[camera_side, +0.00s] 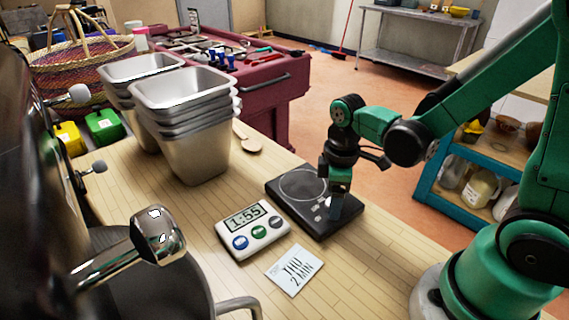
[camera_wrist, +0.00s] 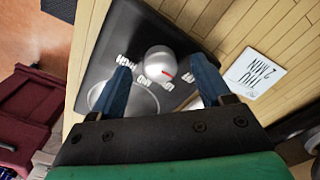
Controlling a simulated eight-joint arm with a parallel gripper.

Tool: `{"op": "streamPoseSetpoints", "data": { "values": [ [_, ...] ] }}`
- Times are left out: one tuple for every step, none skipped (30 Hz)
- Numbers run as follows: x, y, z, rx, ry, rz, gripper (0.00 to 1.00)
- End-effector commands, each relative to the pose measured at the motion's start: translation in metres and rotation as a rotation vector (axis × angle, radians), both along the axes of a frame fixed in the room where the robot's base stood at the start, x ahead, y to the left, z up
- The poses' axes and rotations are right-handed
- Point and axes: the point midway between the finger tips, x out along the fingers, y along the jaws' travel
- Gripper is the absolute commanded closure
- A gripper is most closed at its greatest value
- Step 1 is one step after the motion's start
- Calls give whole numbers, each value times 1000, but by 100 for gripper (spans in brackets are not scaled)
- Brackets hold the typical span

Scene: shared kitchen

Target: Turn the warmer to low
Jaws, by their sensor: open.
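The warmer (camera_side: 290,183) is a flat black plate with a ring on top, on the wooden counter; it also shows in the wrist view (camera_wrist: 110,25). In the side view my gripper (camera_side: 336,205) is low at the warmer's front right and mostly hides the knob.
A white timer (camera_side: 252,230) reading 1:55 stands left of the warmer. A card (camera_side: 295,269) marked "THU 2 MIN" lies in front. Stacked steel pans (camera_side: 190,140) and a wooden spoon (camera_side: 245,140) are behind. A chrome tap-like part (camera_side: 157,235) is at the near left.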

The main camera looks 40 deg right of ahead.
Motion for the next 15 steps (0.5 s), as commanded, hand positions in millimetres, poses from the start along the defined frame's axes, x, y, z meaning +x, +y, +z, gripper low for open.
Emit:
{"op": "streamPoseSetpoints", "data": {
  "values": [
    [0, 0, -3, 0, 0, 0, 29],
    [0, 0, -4, 0, 0, 0, 29],
    [0, 0, -5, 0, 0, 0, 29],
    [0, 0, -6, 0, 0, 0, 29],
    [0, 0, -7, 0, 0, 0, 29],
    [0, 0, -7, 0, 0, -1, 29],
    [0, 0, -7, 0, 0, -1, 29],
    [0, 0, -7, 0, 0, -1, 29],
    [0, 0, -7, 0, 0, -1, 29],
    [0, 0, -7, 0, 0, -1, 29],
    [0, 0, -7, 0, 0, -1, 29],
    [0, 0, -7, 0, 0, -1, 29],
    [0, 0, -7, 0, 0, -1, 37],
    [0, 0, -7, 0, 0, -1, 46],
    [0, 0, -7, 0, 0, -1, 57]
  ]
}}
